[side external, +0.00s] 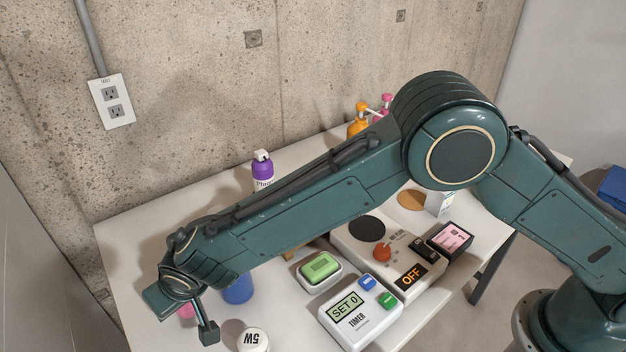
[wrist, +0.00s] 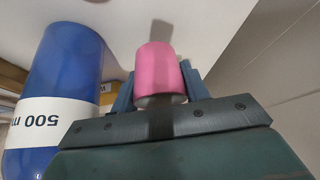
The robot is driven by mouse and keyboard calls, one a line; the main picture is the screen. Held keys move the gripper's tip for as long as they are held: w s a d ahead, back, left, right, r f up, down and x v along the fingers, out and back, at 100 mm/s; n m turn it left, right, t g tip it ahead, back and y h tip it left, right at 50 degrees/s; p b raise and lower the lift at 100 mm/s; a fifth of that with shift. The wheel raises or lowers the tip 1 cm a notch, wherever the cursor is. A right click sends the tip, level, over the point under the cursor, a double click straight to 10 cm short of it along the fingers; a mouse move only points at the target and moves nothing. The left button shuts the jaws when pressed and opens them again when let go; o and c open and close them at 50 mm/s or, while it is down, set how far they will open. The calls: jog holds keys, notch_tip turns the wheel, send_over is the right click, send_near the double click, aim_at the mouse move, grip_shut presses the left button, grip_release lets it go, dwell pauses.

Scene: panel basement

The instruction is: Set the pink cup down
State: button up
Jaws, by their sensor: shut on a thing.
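The pink cup (wrist: 154,72) shows in the wrist view between the two fingers of my gripper (wrist: 158,90), which is shut on it. In the side external view only a small part of the pink cup (side external: 186,311) shows beside my gripper (side external: 196,318), at the left end of the table. The wrist and one finger hide most of it there. I cannot tell whether the cup touches the table (side external: 125,265).
A blue container marked 500 (wrist: 66,80) stands close beside the cup; it also shows in the side view (side external: 238,291). A white timer (side external: 360,312), a green soap bar in a dish (side external: 320,268) and a purple bottle (side external: 263,170) are to the right. The table's left part looks clear.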

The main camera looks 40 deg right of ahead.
jog(key=shift+f, duration=1.45)
jog(key=o, duration=1)
jog(key=shift+f, duration=0.1)
jog(key=shift+c, duration=0.2)
jog(key=v, duration=1.2)
